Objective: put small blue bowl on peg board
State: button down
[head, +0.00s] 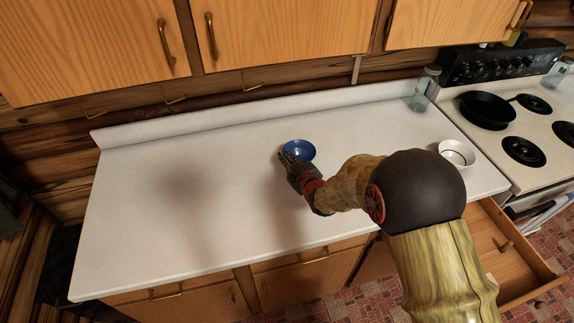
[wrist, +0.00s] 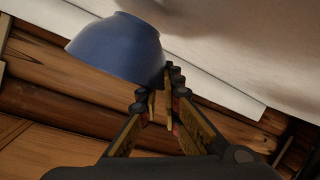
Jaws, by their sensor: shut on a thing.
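The small blue bowl (head: 299,149) shows in the head view over the middle of the counter, its hollow facing up toward the camera. My gripper (head: 287,160) is shut on the bowl's near left edge. In the wrist view the bowl (wrist: 112,48) fills the upper left, and my gripper (wrist: 162,88) has its fingertips together at the bowl's edge. The bowl seems to be held above the counter, but its height is hard to tell. I cannot clearly make out a peg board; thin metal hooks (head: 175,99) show along the log wall below the cabinets.
The white counter (head: 150,220) is mostly clear to the left. A white bowl (head: 456,154) and a glass jar (head: 418,102) stand at its right. Beyond is a stove with a black pan (head: 486,110). An open drawer (head: 500,248) juts out at lower right. Wooden cabinets (head: 285,30) hang above.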

jog(key=shift+f+b, duration=0.35)
jog(key=shift+f, duration=1.2)
jog(key=shift+f, duration=0.2)
jog(key=c, duration=2)
grip_release()
jog(key=shift+c, duration=0.2)
jog(key=shift+o, duration=0.2)
jog(key=shift+r, duration=0.2)
jog(key=p+v, duration=0.1)
jog(key=v, duration=1.1)
jog(key=shift+p, duration=0.4)
jog(key=shift+r, duration=0.1)
